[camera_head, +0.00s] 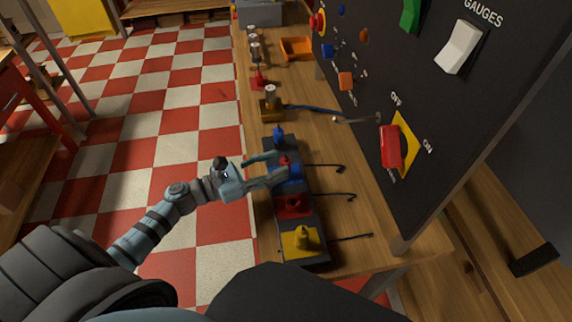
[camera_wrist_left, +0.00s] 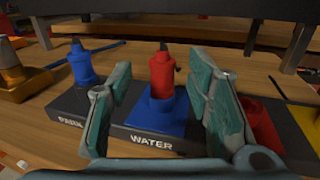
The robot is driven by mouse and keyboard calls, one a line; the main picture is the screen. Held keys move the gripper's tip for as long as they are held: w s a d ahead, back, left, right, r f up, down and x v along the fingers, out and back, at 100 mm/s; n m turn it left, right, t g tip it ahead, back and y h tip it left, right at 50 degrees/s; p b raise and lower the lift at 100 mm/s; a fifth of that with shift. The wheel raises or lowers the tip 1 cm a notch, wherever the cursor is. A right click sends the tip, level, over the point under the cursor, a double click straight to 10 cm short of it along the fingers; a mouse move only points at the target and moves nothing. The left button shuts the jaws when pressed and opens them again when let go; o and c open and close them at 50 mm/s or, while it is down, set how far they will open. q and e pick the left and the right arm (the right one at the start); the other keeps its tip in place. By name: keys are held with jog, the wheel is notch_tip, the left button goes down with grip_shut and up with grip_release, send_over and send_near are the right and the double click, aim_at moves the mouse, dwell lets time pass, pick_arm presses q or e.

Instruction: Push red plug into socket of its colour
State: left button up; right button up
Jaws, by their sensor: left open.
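The red plug (camera_head: 284,160) stands upright in the blue socket on the block labelled WATER; in the wrist view the plug (camera_wrist_left: 161,76) rises from the blue socket (camera_wrist_left: 158,115). My left gripper (camera_head: 276,170) is open, with one finger on each side of the plug and visible gaps to it in the wrist view (camera_wrist_left: 163,95). The red socket (camera_head: 292,206) is beside the WATER block, nearer the head camera, and looks empty. In the wrist view the right finger partly hides the red socket (camera_wrist_left: 262,128). My right gripper is not in view.
A blue plug (camera_wrist_left: 81,64) stands on the block to one side. A yellow plug (camera_head: 302,237) stands on the yellow socket. Thin dark hooked rods stick out beside the row. A black panel (camera_head: 450,110) with a red switch (camera_head: 391,146) rises at the right. An orange tray (camera_head: 297,48) lies farther back.

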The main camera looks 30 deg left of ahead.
aim_at(286, 160)
pick_arm(q)
jog(key=x, duration=0.3)
jog(key=shift+d+p, duration=0.25)
jog(key=shift+p, duration=0.1)
jog(key=shift+w+d+f, duration=0.2)
jog(key=shift+w, duration=0.15)
jog(key=shift+s, duration=0.1)
grip_shut()
jog(key=shift+r, duration=0.1)
notch_tip(286, 160, up, 20)
jog(key=p, duration=0.7)
